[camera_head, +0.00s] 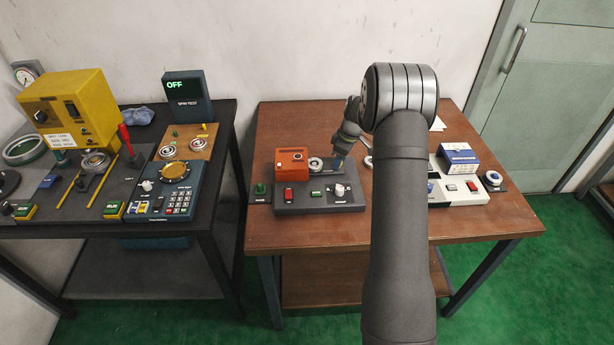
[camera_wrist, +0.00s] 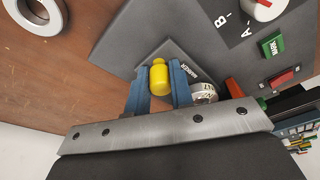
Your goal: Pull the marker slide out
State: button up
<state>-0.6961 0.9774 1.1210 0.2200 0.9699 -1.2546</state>
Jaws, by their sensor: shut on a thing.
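The marker slide's yellow knob (camera_wrist: 159,80) sits between the two blue fingers of my gripper (camera_wrist: 160,88) in the wrist view. The fingers are shut on the knob. Under it is a grey plate with the word MARKER (camera_wrist: 190,70), part of the dark grey marking unit (camera_wrist: 140,30). In the head view my gripper (camera_head: 341,150) is low at the back of this unit (camera_head: 318,207), just right of its orange box (camera_head: 291,170). The knob cannot be made out there. How far the slide is out cannot be told.
A bearing ring (camera_wrist: 38,12) lies on the brown table, left of the unit in the wrist view. A lettered round part (camera_wrist: 204,94) is close beside the right finger. The unit's front has a selector knob (camera_head: 339,190) and buttons. A blue box (camera_head: 458,157) stands right.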

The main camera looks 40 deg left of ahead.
jog(key=shift+w+d+r, duration=0.1)
jog(key=shift+w+d, duration=1.7)
jog(key=shift+w, duration=0.1)
jog(key=shift+o, duration=0.2)
jog(key=shift+w+d, duration=0.2)
jog(key=shift+d, duration=0.05)
jog(key=o, duration=0.6)
jog(key=shift+o, duration=0.2)
jog(key=shift+a, duration=0.1)
jog(key=shift+s+r, duration=0.1)
jog(key=shift+r, duration=0.15)
notch_tip(320, 180, up, 6)
jog(key=shift+r, duration=0.2)
